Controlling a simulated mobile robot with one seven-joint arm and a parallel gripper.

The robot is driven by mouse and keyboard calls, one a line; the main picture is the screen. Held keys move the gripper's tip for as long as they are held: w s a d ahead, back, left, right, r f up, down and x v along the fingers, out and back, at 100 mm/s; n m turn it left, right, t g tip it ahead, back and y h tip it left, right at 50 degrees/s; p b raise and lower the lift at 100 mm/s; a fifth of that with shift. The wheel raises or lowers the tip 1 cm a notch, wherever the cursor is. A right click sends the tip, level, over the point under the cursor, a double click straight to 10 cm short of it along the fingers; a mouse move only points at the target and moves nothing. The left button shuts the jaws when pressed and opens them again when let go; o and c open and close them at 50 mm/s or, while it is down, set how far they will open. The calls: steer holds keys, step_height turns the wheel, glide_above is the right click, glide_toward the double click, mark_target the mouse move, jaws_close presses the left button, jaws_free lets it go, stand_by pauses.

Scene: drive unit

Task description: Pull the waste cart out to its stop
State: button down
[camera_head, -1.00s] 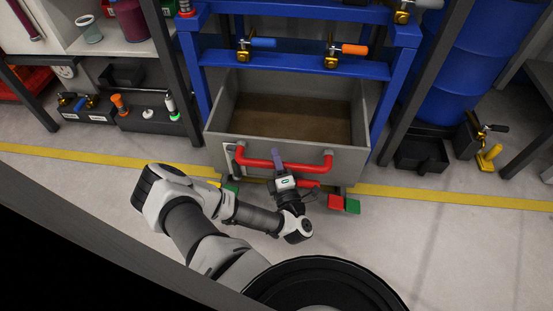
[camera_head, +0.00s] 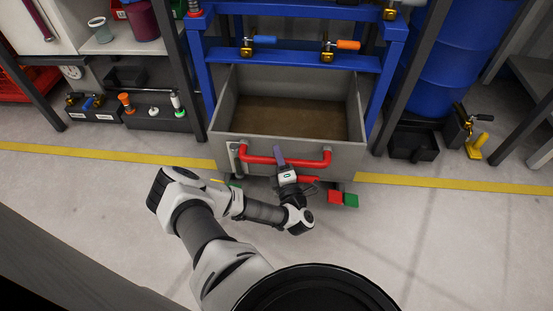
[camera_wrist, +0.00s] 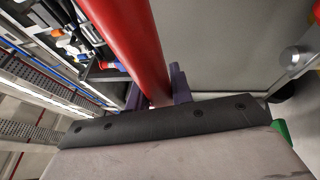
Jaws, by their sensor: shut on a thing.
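The waste cart (camera_head: 320,152) is a grey open-topped bin with a brown inside. It stands under the blue frame, its front jutting out near the yellow floor line. A red bar handle (camera_head: 310,162) runs across its front; it also shows in the wrist view (camera_wrist: 128,40). My gripper (camera_head: 279,158) is at the middle of the handle, with its purple fingers (camera_wrist: 158,90) on both sides of the bar. It is shut on the handle. The part of the bar between the fingers is partly hidden in the wrist view.
The blue frame (camera_head: 300,57) stands over the cart, with blue- and orange-handled clamps on it. Red and green blocks (camera_head: 343,199) show at the cart's lower right. A black tray (camera_head: 414,144) lies to the right. The floor in front (camera_head: 440,240) is clear.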

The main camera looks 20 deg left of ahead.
steer(key=shift+s+d, duration=0.1)
steer(key=shift+s, duration=0.15)
steer(key=c, duration=1.2)
jaws_free()
steer(key=shift+c, duration=0.2)
steer(key=shift+d, duration=0.1)
